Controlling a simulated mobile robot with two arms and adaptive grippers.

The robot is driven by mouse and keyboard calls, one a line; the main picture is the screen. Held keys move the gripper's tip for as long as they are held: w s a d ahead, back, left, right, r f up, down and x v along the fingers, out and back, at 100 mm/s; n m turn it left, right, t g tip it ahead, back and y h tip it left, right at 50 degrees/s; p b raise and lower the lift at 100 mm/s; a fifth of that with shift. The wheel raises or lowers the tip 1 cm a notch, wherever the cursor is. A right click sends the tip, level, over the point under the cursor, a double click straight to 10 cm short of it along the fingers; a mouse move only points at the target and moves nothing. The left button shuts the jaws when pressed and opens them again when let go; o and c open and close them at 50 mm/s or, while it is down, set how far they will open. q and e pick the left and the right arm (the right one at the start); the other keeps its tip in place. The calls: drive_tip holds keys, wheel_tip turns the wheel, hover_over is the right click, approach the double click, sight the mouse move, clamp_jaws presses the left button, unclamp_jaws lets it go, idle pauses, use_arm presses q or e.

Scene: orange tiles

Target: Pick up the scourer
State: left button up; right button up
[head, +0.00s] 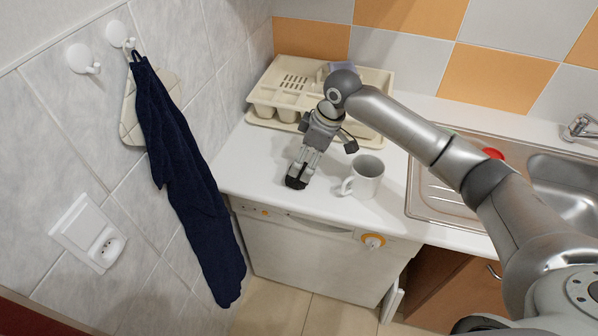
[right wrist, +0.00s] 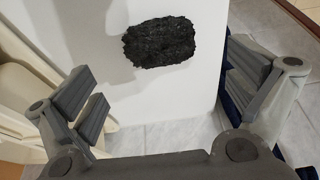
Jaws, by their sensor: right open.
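The scourer (right wrist: 160,42) is a dark, rough, roughly oval pad lying on the white worktop, seen in the right wrist view. It lies ahead of my right gripper (right wrist: 165,85), between the lines of its spread fingers and apart from them. My right gripper also shows in the head view (head: 322,164), open and empty above the worktop near its left front edge. In the head view the scourer cannot be told apart from the dark fingertip. My left gripper is not in view.
A white mug (head: 366,178) stands close to the right gripper. A cream dish rack (head: 262,84) is behind it. The steel sink (head: 425,196) is at the right. A dark blue towel (head: 185,170) hangs on the left wall, and the worktop (head: 240,162) ends near it.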

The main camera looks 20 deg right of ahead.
sight(300, 172)
drive_tip(key=shift+w+a+f, duration=0.1)
drive_tip(key=shift+w+f, duration=0.1)
drive_tip(key=shift+f, duration=0.15)
drive_tip(key=p+x, duration=0.2)
drive_tip(key=x, duration=0.2)
drive_tip(key=shift+s+f, duration=0.15)
drive_tip(key=shift+f, duration=0.1)
drive_tip(key=shift+a+f, duration=0.1)
drive_tip(key=shift+f, duration=0.35)
drive_tip(key=c, duration=0.5)
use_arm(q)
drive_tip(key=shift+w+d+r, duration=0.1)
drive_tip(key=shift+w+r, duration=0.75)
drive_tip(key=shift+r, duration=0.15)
use_arm(e)
drive_tip(key=shift+c, duration=1.4)
